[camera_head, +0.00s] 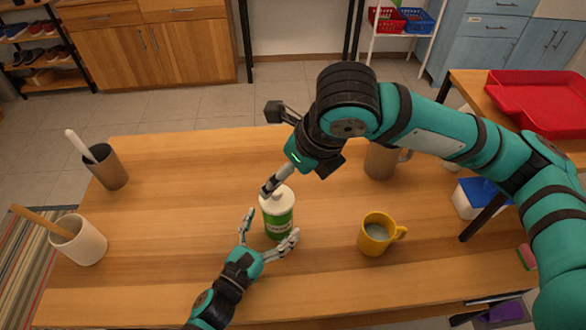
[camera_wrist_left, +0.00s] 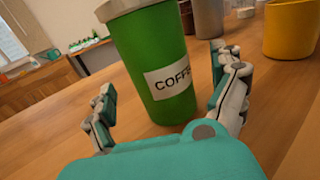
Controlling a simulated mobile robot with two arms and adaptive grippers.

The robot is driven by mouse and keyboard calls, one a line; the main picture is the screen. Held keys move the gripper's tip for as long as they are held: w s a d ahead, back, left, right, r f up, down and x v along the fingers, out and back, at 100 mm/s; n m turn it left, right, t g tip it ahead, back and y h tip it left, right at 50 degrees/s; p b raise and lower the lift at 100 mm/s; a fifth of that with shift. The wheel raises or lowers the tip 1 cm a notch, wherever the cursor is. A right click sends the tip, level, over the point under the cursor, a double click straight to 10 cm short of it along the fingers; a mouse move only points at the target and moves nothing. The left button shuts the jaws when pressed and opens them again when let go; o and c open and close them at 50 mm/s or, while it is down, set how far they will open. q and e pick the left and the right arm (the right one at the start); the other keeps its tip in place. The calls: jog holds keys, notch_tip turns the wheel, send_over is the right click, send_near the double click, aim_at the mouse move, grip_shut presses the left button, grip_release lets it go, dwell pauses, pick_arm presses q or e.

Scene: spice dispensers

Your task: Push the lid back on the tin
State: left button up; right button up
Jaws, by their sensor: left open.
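The green tin (camera_head: 280,222) stands upright on the table, with a white lid (camera_head: 283,197) on its top. In the left wrist view the tin (camera_wrist_left: 150,50) shows a white COFFEE label, and the lid's grey-white rim (camera_wrist_left: 122,8) is cut off by the top edge. I cannot tell how firmly the lid sits. My left gripper (camera_head: 272,223) is open, with one finger on each side of the tin; contact is not clear. My right gripper (camera_head: 268,187) reaches over from the right, its fingers together, with the tips at the lid's top edge. The tips hide part of the lid.
A yellow mug (camera_head: 374,236) stands right of the tin, and a brown-grey mug (camera_head: 379,163) stands behind it, near my right arm. A brown cup (camera_head: 110,172) and a white cup (camera_head: 85,245), each holding a utensil, stand at the left. The table between is clear.

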pick_arm(q)
jog(key=v, duration=0.8)
jog(key=shift+s+a, duration=0.2)
jog(key=shift+s, duration=0.05)
